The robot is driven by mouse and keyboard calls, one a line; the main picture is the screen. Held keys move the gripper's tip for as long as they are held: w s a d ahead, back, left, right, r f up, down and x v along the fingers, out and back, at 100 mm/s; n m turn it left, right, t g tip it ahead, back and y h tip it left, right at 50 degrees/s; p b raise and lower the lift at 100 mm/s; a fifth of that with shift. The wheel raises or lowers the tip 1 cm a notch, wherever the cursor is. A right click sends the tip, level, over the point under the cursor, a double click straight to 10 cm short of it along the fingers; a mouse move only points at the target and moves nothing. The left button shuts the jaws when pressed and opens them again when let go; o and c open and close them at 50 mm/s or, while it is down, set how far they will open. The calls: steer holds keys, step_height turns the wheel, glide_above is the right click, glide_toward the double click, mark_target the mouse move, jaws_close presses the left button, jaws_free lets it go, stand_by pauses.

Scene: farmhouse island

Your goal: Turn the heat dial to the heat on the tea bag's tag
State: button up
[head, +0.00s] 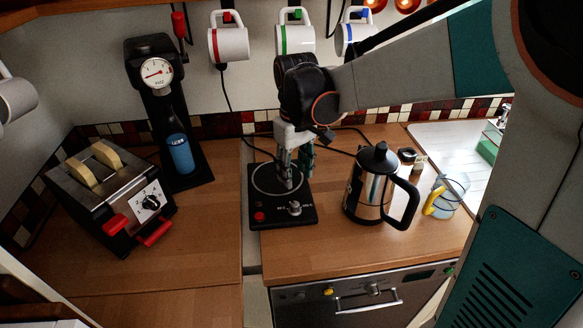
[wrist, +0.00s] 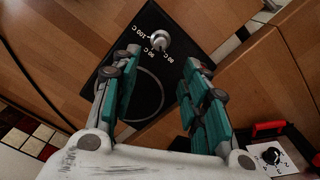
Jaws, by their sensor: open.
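The heat dial (head: 295,208) is a small silver knob on the front of a black heating base (head: 272,222) with a ring on top. In the wrist view the dial (wrist: 159,37) stands beyond the fingertips, with white temperature marks including 100 C and 80 C beside it. Its exact pointing is too small to tell. My gripper (head: 292,172) points down over the base, behind the dial in the head view. In the wrist view my gripper (wrist: 164,62) has its fingers apart with nothing between them.
A toaster (head: 110,195) and a black machine with a gauge (head: 157,73) stand left. Mugs hang above. The counter's front middle is clear.

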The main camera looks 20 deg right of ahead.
mark_target(295, 204)
step_height(295, 204, down, 12)
steer(key=m+p, duration=0.2)
steer(key=m, duration=0.2)
steer(key=shift+s+r+p, duration=0.1)
steer(key=shift+s+p, duration=0.05)
steer(key=shift+p, duration=0.2)
stand_by(0.5)
steer(key=shift+c, duration=0.5)
jaws_close()
